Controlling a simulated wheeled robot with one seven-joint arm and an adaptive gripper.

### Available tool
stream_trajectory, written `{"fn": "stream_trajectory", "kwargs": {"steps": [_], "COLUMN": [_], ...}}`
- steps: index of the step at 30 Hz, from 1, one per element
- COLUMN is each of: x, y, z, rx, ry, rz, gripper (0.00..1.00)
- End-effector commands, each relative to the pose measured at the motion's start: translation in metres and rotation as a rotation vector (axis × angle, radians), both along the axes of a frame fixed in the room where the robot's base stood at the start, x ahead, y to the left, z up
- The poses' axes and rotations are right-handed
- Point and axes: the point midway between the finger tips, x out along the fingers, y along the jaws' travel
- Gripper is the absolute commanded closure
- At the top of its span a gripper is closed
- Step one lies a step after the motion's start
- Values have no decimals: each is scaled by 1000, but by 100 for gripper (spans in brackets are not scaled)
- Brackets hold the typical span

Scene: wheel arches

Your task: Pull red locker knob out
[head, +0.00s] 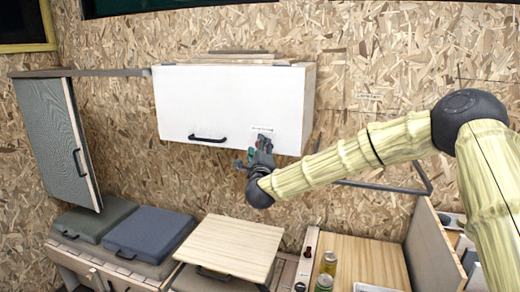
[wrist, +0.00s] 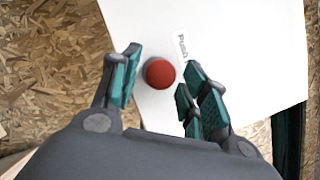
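The red knob (wrist: 159,74) is round and sits on the white locker front, near its edge in the wrist view. A small label reading "Push" (wrist: 182,46) is beside it. My gripper (wrist: 160,88) is open, with teal-padded fingers on either side of the knob and visible gaps between. In the head view my gripper (head: 262,146) is at the lower right corner of the white locker (head: 225,105). The knob is mostly hidden there by my gripper. The locker front hangs closed, with a black handle (head: 207,138) at its lower left.
A grey cabinet door (head: 50,140) stands at the left. Below are cushions (head: 150,232), a small wooden table (head: 230,245) and a counter (head: 360,260) with cans (head: 328,263). A dark frame (head: 385,187) is on the wall beneath my arm. Open air lies before the locker.

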Motion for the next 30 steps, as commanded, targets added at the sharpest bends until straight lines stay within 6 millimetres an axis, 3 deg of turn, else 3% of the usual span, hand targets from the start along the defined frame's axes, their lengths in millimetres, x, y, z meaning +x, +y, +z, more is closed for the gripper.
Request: {"fn": "stream_trajectory", "kwargs": {"steps": [14, 30], "x": [-10, -97], "y": [0, -2], "z": [-1, -21], "rx": [1, 2], "ry": [0, 1], "rz": [0, 1], "gripper": [49, 49]}}
